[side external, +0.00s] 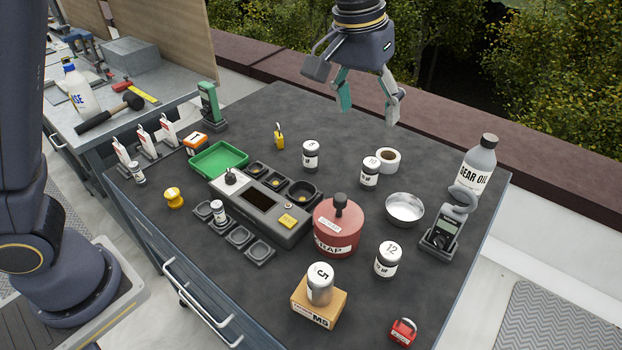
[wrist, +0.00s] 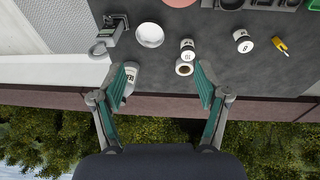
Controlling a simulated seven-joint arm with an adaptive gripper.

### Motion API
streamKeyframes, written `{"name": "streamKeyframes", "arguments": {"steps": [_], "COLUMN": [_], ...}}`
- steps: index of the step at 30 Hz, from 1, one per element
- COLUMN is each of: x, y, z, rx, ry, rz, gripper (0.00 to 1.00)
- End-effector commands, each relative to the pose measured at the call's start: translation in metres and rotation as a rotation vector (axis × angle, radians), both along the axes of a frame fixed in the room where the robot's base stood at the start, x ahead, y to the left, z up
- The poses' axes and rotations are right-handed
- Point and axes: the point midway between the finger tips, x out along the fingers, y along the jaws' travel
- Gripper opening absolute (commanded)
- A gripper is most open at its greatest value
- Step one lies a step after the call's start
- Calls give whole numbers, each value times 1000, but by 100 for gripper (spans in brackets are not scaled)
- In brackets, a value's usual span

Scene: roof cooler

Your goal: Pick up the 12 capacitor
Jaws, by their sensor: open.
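The capacitor marked 12 (side external: 388,259) is a silver can with a white label and top. It stands upright on the dark table, right of the red scrap pot, in the side external view. I cannot make it out in the wrist view. My gripper (side external: 368,110) is open and empty, high above the far edge of the table, well away from the 12 capacitor. In the wrist view my gripper's fingers (wrist: 167,85) are spread wide. A similar can marked 10 (side external: 370,171) and another can (side external: 310,155) stand farther back; a can marked 5 (side external: 320,284) sits on a cardboard box.
Around the 12 capacitor are the red scrap pot (side external: 338,228), a metal bowl (side external: 405,208), a clamp meter (side external: 444,232) and a red padlock (side external: 402,332). A gear oil bottle (side external: 476,166) and tape roll (side external: 387,160) stand farther back. A tester (side external: 262,207) occupies the middle.

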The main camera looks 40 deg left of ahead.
Motion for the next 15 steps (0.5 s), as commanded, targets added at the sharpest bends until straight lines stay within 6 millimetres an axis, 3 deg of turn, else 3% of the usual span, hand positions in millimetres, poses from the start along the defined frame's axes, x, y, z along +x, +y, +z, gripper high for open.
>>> {"name": "streamKeyframes", "arguments": {"steps": [1, 3, 6, 9, 15], "x": [4, 3, -5, -18, -25], "y": [-28, -57, -86, -99, -105], "z": [-27, -58, -97, -125, -153], "rx": [18, 41, 73, 103, 112], "ry": [39, 79, 128, 171, 182], "rz": [-41, -90, -144, -179, -199], "gripper": [74, 74, 74, 74, 74]}}
